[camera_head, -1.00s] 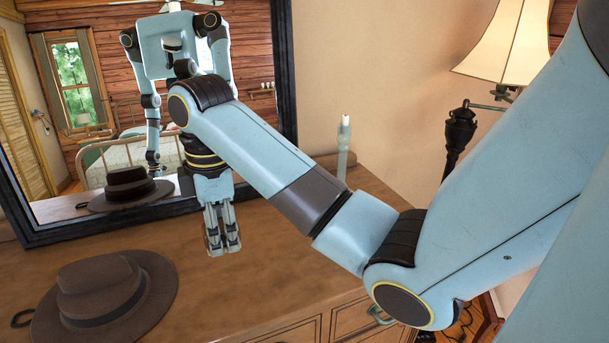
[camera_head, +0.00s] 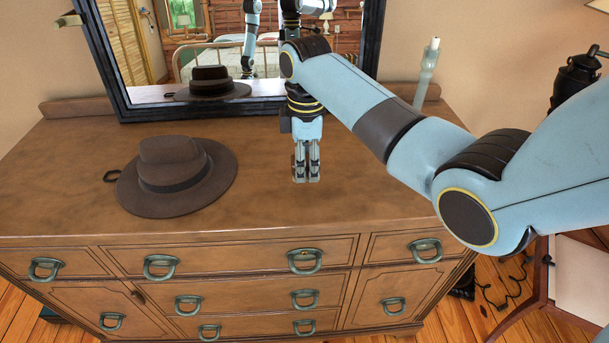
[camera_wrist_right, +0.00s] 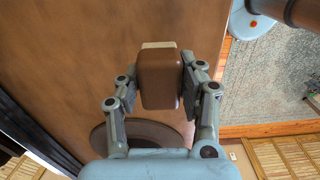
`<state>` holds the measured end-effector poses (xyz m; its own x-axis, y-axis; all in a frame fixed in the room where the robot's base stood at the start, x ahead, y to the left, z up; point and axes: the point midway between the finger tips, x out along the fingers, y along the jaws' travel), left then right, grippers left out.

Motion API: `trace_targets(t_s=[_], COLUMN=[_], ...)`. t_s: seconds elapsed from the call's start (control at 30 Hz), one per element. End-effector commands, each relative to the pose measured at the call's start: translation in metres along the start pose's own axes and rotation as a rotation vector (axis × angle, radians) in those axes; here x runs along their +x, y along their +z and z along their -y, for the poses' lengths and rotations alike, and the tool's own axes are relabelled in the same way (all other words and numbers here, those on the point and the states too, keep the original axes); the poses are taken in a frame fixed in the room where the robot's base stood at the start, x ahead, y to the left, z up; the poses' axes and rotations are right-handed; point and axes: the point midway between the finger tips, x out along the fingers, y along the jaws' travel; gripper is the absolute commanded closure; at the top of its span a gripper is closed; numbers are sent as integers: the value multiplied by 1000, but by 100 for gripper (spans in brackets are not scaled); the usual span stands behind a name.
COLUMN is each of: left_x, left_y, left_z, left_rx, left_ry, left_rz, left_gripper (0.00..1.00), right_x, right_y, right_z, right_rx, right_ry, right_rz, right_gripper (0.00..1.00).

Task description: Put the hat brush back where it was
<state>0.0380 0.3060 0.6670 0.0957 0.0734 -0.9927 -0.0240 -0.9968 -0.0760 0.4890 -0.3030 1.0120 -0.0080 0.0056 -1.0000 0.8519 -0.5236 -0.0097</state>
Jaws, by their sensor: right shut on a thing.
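My right gripper (camera_head: 306,175) points down over the dresser top, to the right of the hat. In the right wrist view it is shut on the hat brush (camera_wrist_right: 158,82), a brown block with a pale strip at one end. In the head view the fingers mostly hide the brush, and I cannot tell whether it touches the wood. The brown felt hat (camera_head: 172,168) with a dark band lies on the dresser (camera_head: 265,215). Its brim (camera_wrist_right: 150,134) shows behind the fingers in the wrist view. My left gripper is out of view.
A dark-framed mirror (camera_head: 106,62) stands at the back, reflecting the hat and me. A pale green bottle-like object (camera_head: 427,75) stands at the back right. The dresser's front strip is clear.

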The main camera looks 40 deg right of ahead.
Motion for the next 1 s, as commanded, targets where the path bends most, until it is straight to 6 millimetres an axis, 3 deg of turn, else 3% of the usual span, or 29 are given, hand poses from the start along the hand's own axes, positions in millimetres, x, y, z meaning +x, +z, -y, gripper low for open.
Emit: trace_targets(t_s=[0.17,0.4,0.77,0.8,0.97,1.0], left_x=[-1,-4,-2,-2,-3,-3], left_y=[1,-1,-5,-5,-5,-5], left_z=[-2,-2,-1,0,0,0], left_rx=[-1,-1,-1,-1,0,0], left_ry=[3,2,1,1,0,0], left_rz=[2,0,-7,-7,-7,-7], left_gripper=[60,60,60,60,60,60], right_x=[10,42,47,48,47,47], right_y=[-3,-3,-3,-3,-3,-3], right_z=[-6,-7,-7,-6,-6,-6], right_rx=[0,-1,0,0,0,0], right_ry=[-2,0,1,0,0,0], right_rz=[2,1,1,1,1,1], right_gripper=[92,92,92,60,39,39])
